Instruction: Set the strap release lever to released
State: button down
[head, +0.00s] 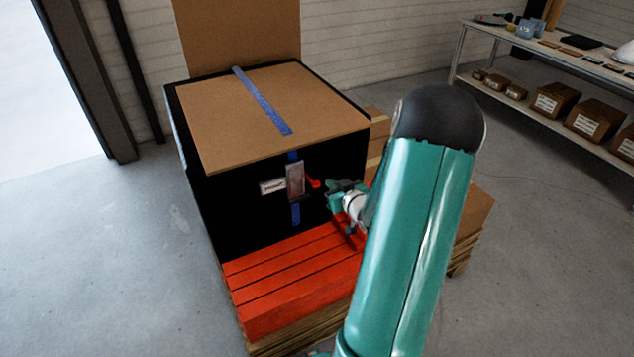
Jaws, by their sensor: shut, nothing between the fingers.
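The strap release lever (314,183) is a small red handle on the right side of a grey buckle plate (295,181). The plate sits on the black front face of a large crate, over a blue strap (295,213). A small white label (271,186) is left of the plate. My gripper (331,190) is just right of the red lever, with its teal fingers shut and empty. The fingertips are close to the lever; I cannot tell whether they touch it. My arm hides the area right of the gripper.
The crate (215,215) has a cardboard top with the strap across it. Red slats (290,275) on a wooden pallet stick out below its front. A shelf bench (550,60) with boxes stands at the back right. The floor at left is clear.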

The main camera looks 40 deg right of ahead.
jog(key=shift+s+d+f, duration=0.2)
jog(key=w+d+f, duration=0.3)
jog(key=w+f, duration=0.3)
jog(key=w, duration=0.3)
jog(key=shift+f, duration=0.2)
jog(key=shift+f, duration=0.1)
dwell(0.5)
jog(key=shift+f+t, duration=0.2)
jog(key=shift+t, duration=0.2)
